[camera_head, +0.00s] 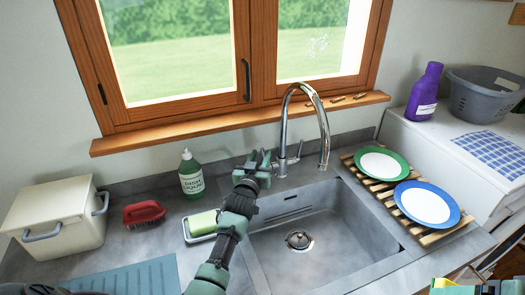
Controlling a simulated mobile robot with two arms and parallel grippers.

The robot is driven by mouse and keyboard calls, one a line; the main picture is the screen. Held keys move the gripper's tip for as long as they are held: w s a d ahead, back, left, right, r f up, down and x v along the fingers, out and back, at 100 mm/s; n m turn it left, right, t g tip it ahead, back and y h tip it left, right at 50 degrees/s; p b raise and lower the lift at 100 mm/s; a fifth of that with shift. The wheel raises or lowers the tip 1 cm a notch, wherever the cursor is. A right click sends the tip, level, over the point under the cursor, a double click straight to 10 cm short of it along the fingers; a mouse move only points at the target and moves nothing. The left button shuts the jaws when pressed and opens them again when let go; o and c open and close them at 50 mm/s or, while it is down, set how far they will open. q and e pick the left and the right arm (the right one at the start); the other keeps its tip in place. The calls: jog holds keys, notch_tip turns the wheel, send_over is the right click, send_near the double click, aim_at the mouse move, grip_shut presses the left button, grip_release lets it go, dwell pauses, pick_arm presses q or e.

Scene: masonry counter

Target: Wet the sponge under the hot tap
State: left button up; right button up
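The chrome tap (284,125) arches over the grey sink (345,222), with a small lever (299,149) on the right of its base. No water stream shows. My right gripper (488,287) is cut off at the bottom right corner. A yellow and green block (446,285) shows beside it; I cannot tell whether it is held.
A green soap bottle (191,178), a red brush (144,212) and a cream box (60,215) stand left of the sink. A wooden rack (440,236) holds a green-rimmed plate (381,163) and a blue-rimmed plate (427,204). A purple bottle (424,95) stands beyond.

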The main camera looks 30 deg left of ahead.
aim_at(262, 153)
pick_arm(q)
jog(key=shift+x, duration=1.6)
jog(key=shift+r, duration=0.1)
grip_shut()
